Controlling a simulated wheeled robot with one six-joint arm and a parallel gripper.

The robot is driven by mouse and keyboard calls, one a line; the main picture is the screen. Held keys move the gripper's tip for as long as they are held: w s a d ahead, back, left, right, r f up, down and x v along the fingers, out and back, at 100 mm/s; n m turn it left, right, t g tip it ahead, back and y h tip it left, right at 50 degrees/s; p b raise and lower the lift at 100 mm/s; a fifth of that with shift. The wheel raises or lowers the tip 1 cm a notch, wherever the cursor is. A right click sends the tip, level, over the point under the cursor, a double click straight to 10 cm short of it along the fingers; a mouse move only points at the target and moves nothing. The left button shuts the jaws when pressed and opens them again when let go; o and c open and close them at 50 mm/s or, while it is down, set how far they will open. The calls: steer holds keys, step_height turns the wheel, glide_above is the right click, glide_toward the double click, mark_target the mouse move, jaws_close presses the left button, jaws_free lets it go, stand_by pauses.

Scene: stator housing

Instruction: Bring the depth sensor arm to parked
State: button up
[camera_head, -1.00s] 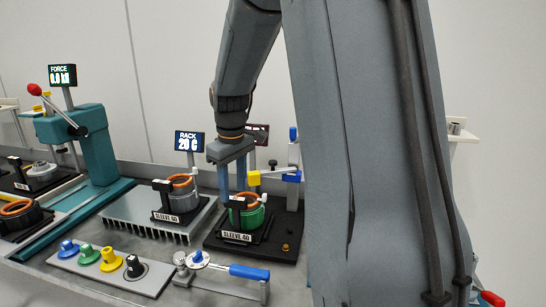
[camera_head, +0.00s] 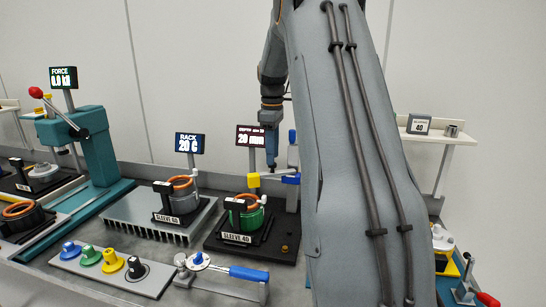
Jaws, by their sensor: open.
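The depth station stands right of centre in the head view. Its dark base (camera_head: 285,247) carries a green sleeve (camera_head: 251,218) with an orange ring on top, labelled SLEEVE 40. A blue and white post (camera_head: 293,160) rises behind it. The depth sensor arm (camera_head: 288,178), blue with a yellow end (camera_head: 253,180), reaches left from the post and sits above and behind the sleeve. My gripper (camera_head: 271,167) points down just above the arm, left of the post. It is seen edge-on and is open; whether it touches the arm is unclear.
A display (camera_head: 251,136) reading 20 mm stands behind the station. A finned rack (camera_head: 150,220) with another sleeve lies to the left. A teal press (camera_head: 85,150) is at far left. In front are a knob panel (camera_head: 105,270) and a blue-handled clamp (camera_head: 248,273). My arm hides the right side.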

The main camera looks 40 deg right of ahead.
mark_target(272, 174)
steer(key=shift+f, duration=1.2)
jaws_close()
